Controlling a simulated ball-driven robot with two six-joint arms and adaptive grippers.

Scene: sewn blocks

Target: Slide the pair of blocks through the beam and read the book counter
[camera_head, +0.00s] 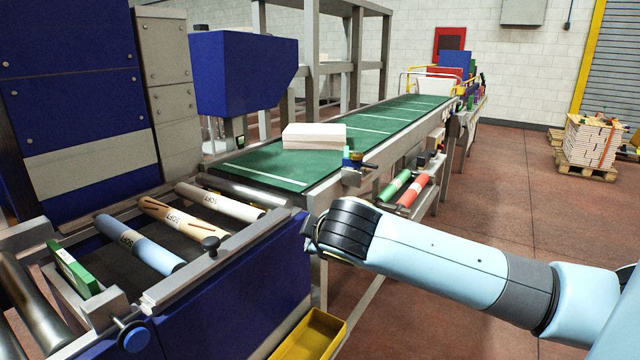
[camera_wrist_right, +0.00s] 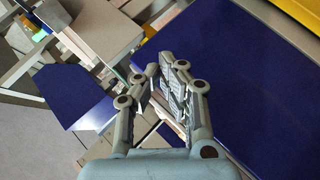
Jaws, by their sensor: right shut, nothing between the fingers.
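A pair of pale blocks (camera_head: 314,136) lies stacked flat on the green belt (camera_head: 270,167), near the belt's near end. A small sensor head with a brass-coloured part (camera_head: 356,159) sits on the belt's right rail, beside and slightly nearer than the blocks; no beam line shows. No counter reading is legible. My right gripper (camera_wrist_right: 165,72) is shut and empty, by the blue side panel (camera_wrist_right: 240,80) in the wrist view. In the head view its wrist mostly hides it, low and right of the belt's near end, apart from the blocks. My left gripper is out of view.
Coloured rollers (camera_head: 140,243) lie in the blue-sided frame at front left. A blue hood (camera_head: 244,72) overhangs the belt's left side. A yellow bin (camera_head: 308,335) sits low in front. Green and red rollers (camera_head: 414,190) rest under the belt. The floor at right is open before a loaded pallet (camera_head: 590,142).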

